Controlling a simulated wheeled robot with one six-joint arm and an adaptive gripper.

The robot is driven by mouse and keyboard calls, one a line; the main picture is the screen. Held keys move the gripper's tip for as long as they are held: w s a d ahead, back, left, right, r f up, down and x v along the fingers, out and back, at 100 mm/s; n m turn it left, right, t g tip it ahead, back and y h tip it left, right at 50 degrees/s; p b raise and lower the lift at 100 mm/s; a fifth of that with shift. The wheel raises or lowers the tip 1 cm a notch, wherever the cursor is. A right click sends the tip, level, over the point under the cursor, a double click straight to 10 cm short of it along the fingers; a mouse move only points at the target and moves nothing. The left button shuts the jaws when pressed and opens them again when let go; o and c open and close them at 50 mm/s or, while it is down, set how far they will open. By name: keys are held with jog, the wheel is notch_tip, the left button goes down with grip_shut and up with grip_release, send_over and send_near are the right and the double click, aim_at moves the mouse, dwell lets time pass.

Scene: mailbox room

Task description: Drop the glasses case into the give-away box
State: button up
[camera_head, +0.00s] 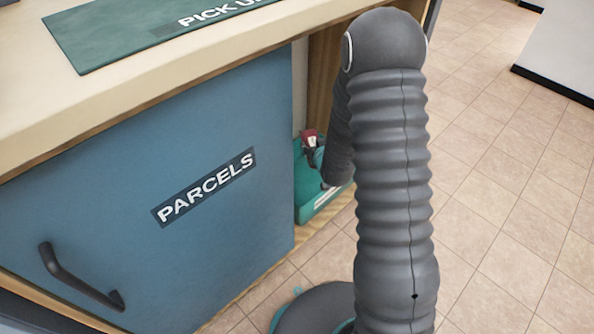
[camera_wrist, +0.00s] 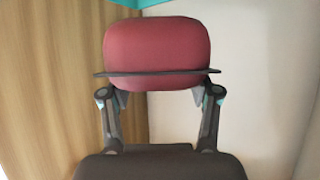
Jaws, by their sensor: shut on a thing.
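The glasses case is dark red with rounded ends. It fills the upper middle of the wrist view (camera_wrist: 157,45) and shows as a small red patch in the head view (camera_head: 308,134). My gripper (camera_wrist: 160,93) is shut on it, with one finger at each side. A teal box (camera_head: 318,206), which I take for the give-away box, stands low in the recess beside the blue door. In the head view the case appears above the box. My arm hides part of the box and most of my gripper. A teal edge (camera_wrist: 156,3) shows beyond the case in the wrist view.
A blue PARCELS door (camera_head: 150,210) with a dark handle (camera_head: 80,280) is left of the recess. The wooden counter (camera_head: 190,65) above carries a green PICK UP mat (camera_head: 150,32). Open tiled floor (camera_head: 500,190) lies to the right.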

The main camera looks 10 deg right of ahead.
aim_at(312, 135)
jog(key=w+n+y, duration=0.1)
jog(key=w+r+n+y, duration=0.1)
jog(key=w+a+r+y, duration=0.1)
jog(key=w, duration=0.1)
jog(key=shift+a+n+g+p, duration=0.1)
jog(key=shift+n+g+p, duration=0.2)
jog(key=shift+n, duration=0.1)
jog(key=shift+w+a+r+n+y, duration=0.15)
jog(key=shift+w+n+y, duration=0.15)
jog(key=shift+n+y, duration=0.2)
jog(key=shift+w+r+n+g+y+p, duration=0.1)
jog(key=shift+w+n+g+y+p, duration=0.25)
jog(key=shift+n+g+y, duration=0.4)
jog(key=shift+n+y, duration=0.45)
jog(key=shift+n, duration=0.1)
jog(key=shift+s+d+f+n+g+y+p, duration=0.15)
jog(key=shift+d+f+n+g+y, duration=0.1)
jog(key=shift+d+n+g+y, duration=0.3)
jog(key=shift+s+d+f+n+g+y+p, duration=0.2)
jog(key=shift+d+n+g+y, duration=0.25)
jog(key=shift+n, duration=0.2)
jog(key=shift+s+d+f+n+g+y, duration=0.15)
jog(key=shift+d+f+n+g, duration=0.1)
jog(key=shift+d, duration=0.1)
jog(key=shift+s+d+f+n+g+y, duration=0.1)
jog(key=shift+s+d+n+y, duration=0.05)
jog(key=shift+d+n, duration=0.15)
notch_tip(312, 135, down, 6)
jog(key=b, duration=0.5)
jog(key=o, duration=1.3)
